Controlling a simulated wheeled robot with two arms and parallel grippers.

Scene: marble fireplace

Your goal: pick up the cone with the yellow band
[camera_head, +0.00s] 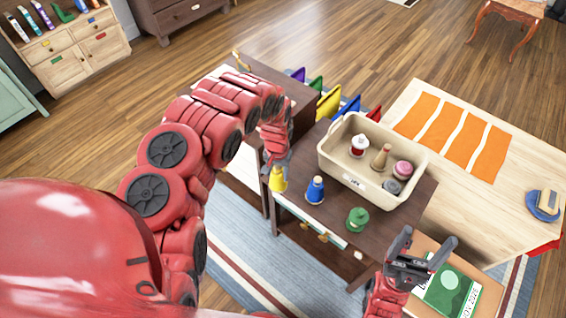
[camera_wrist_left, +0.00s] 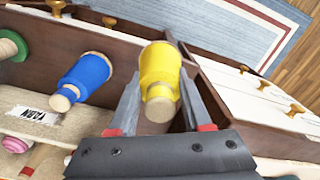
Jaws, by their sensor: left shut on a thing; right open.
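The yellow-banded cone (camera_head: 278,180) is yellow with a pale wooden tip. My left gripper (camera_head: 277,164) is shut on it, at the left end of the dark wooden table. In the left wrist view the yellow cone (camera_wrist_left: 160,70) sits between the two fingers, its pale tip towards the camera. Whether its base touches the tabletop I cannot tell. A blue cone (camera_head: 315,190) and a green cone (camera_head: 358,219) stand on the table to its right. My right gripper (camera_head: 420,255) is open and empty, to the right of the table's front corner.
A cream bin (camera_head: 340,170) with several small items stands on the dark table (camera_head: 415,205). A row of coloured pieces (camera_head: 328,102) is behind the table. A pale table (camera_head: 450,200) with an orange striped cloth (camera_head: 440,125) is right; a green book (camera_head: 452,290) lies front right.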

